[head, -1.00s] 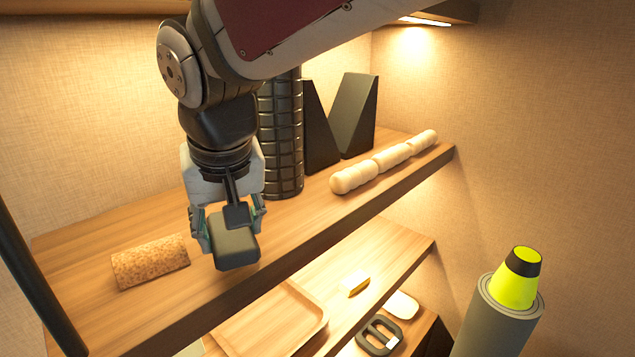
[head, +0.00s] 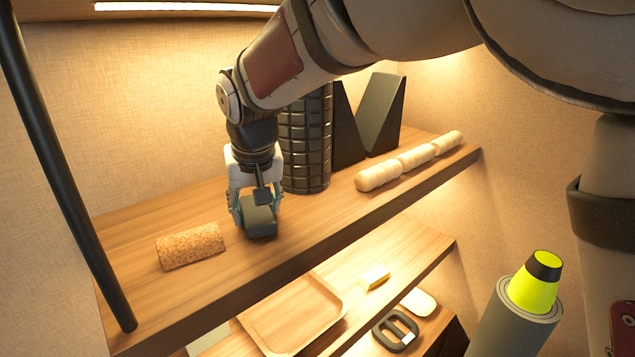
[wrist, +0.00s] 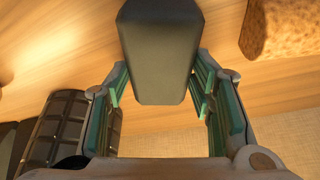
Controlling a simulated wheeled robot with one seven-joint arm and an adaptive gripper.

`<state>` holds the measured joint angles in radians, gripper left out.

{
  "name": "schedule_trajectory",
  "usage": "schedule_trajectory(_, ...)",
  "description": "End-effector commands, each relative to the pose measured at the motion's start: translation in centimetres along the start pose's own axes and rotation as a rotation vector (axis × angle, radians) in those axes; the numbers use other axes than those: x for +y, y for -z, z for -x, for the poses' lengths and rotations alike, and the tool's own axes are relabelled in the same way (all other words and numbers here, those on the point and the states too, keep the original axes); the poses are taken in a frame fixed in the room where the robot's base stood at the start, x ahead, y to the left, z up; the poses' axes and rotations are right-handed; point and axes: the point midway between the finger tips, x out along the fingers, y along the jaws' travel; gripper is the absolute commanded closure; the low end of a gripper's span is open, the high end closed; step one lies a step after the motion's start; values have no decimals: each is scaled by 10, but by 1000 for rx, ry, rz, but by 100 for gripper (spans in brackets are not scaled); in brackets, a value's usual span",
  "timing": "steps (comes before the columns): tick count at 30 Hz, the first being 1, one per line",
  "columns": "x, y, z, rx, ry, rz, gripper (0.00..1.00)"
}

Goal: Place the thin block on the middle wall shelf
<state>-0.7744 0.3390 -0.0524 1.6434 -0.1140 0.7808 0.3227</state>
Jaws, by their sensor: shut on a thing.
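The dark grey-green block (head: 261,222) is in my gripper (head: 256,205), low over the front part of a wooden wall shelf (head: 330,218). This shelf lies between a lit one above and a lower one. The block's underside is at or very near the board; I cannot tell whether it touches. In the wrist view the block (wrist: 160,48) sits between the green finger pads of my gripper (wrist: 158,88), with wood grain behind it. The fingers partly hide the block in the head view.
A cork roller (head: 190,247) lies left of the block. A black ribbed roller (head: 306,140) and dark wedges (head: 377,118) stand behind; a beige segmented roller (head: 410,162) lies right. A black pole (head: 60,165) stands left.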

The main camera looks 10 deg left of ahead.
Motion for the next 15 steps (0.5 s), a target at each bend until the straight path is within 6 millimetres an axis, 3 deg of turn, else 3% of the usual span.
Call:
schedule_trajectory(7, 0, -1, -3, -1, -1, 0, 64)
schedule_trajectory(8, 0, -1, -3, -1, -1, 1, 46)
schedule_trajectory(10, 0, -1, -2, -1, 0, 1, 31)
schedule_trajectory(15, 0, -1, -2, -1, 0, 1, 31)
